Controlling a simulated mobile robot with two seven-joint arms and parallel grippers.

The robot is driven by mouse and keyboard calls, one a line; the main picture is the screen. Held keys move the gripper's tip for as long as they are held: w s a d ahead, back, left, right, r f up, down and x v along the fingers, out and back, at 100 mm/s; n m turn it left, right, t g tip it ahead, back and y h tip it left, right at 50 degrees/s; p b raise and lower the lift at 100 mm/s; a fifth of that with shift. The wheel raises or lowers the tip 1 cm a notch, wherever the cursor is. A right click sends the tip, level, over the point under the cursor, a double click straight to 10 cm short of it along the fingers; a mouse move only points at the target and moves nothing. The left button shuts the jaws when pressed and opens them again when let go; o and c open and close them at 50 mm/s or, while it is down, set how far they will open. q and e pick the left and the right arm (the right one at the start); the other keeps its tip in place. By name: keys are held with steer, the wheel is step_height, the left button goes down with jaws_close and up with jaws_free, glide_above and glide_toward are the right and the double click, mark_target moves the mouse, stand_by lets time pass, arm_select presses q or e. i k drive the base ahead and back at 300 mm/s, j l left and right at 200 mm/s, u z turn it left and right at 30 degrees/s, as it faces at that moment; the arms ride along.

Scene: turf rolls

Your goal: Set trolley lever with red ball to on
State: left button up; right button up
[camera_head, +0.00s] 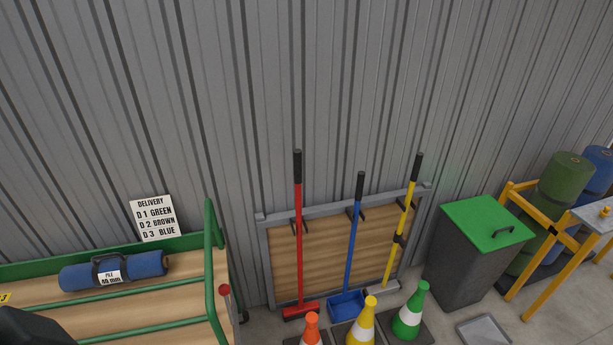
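A trolley with a green tubular frame (211,265) and a wooden deck (190,312) stands at the lower left. A lever with a red ball (223,290) on top shows by the trolley's right end, close to the green end rail. Its stem runs down from the ball; its base and any on or off marking cannot be made out. No gripper fingers show in the head view. A dark shape covers the bottom left corner, and I cannot tell what it is.
A blue roll (138,268) with a black handle lies on the trolley. A delivery sign (154,218) stands behind it. Right of the trolley are a tool rack (262,235), coloured cones (409,311), a green-lidded bin (470,225) and a yellow rack (535,290) with rolls.

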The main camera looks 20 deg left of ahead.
mark_target(224, 289)
steer(key=i+u, duration=0.1)
steer(key=i, duration=0.35)
steer(key=i+l+u, duration=0.1)
steer(key=i, duration=0.35)
steer(key=i+l+u, duration=0.1)
steer(key=i, duration=0.35)
steer(key=i+l+u, duration=0.15)
steer(key=i, duration=0.3)
steer(key=i+l+u, duration=0.1)
steer(key=i, duration=0.35)
steer(key=l+u, duration=0.15)
steer(key=u, duration=3.9)
steer(key=l, duration=0.1)
